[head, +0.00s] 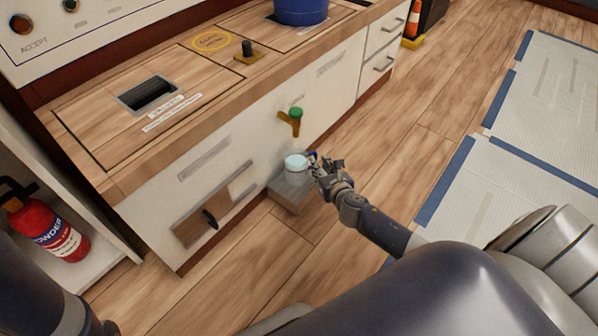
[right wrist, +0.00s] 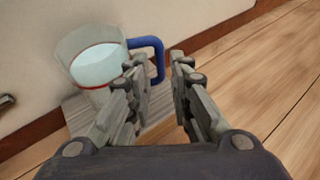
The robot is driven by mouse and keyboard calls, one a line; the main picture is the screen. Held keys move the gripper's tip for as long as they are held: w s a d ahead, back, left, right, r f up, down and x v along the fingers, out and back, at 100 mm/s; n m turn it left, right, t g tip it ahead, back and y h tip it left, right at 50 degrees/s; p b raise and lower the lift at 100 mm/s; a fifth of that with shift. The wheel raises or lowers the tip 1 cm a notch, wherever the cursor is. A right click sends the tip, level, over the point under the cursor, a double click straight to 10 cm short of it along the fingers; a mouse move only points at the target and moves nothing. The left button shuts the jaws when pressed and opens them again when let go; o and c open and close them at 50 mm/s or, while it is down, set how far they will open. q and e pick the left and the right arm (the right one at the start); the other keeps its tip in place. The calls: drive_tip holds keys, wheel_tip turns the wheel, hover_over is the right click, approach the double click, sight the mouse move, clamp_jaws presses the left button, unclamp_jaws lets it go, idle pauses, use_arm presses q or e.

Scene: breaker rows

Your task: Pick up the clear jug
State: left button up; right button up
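The clear jug (head: 294,167) stands upright on a small grey wooden step (head: 288,195) against the cabinet front. In the right wrist view the jug (right wrist: 95,68) holds pale liquid, has a red line around it and a blue handle (right wrist: 157,58) on its right side. My right gripper (head: 320,165) is beside the jug at its handle side. In the right wrist view the right gripper (right wrist: 160,72) has its fingers apart, with the lower part of the blue handle close to the left finger; whether they touch I cannot tell. My left gripper does not show.
A green-handled tap (head: 294,116) sticks out of the cabinet just above the jug. A wooden counter (head: 130,165) runs above. A red fire extinguisher (head: 48,228) stands in an open bay at left. Open wooden floor (head: 420,150) lies to the right, with taped white mats (head: 545,100).

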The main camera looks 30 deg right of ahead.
drive_tip(key=b+x, duration=0.1)
drive_tip(key=x, duration=0.2)
drive_tip(key=shift+w+f+b, duration=0.1)
drive_tip(key=shift+f+b, duration=0.05)
drive_tip(key=shift+b, duration=0.2)
clamp_jaws()
drive_tip(key=shift+r, duration=0.2)
